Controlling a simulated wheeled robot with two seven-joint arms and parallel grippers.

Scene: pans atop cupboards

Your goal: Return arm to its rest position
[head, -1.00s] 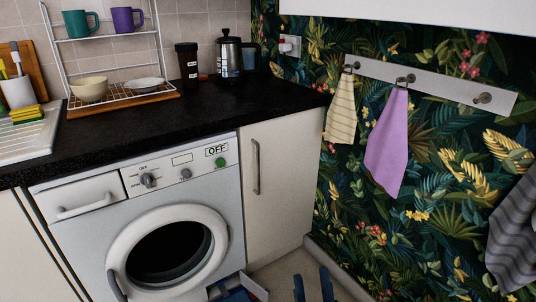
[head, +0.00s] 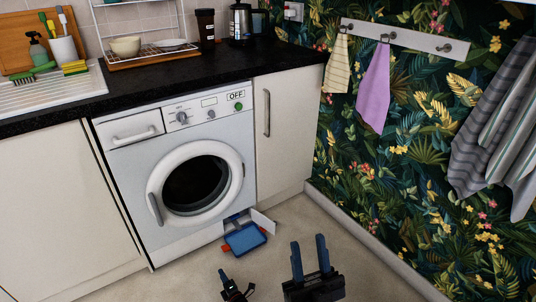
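My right gripper (head: 309,258) is low in the head view, over the floor. Its two blue fingers point up and stand apart, with nothing between them. My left gripper (head: 235,287) is at the bottom edge, left of the right one. Neither gripper appears to touch anything. Most of both arms is out of view.
A white washing machine (head: 131,201) stands under the black worktop (head: 150,76). A blue tray-like object (head: 245,238) is low at its front right corner. A closed cupboard (head: 287,142) is beside it. Towels hang from a wall rack (head: 400,36). The floor (head: 365,270) at right is clear.

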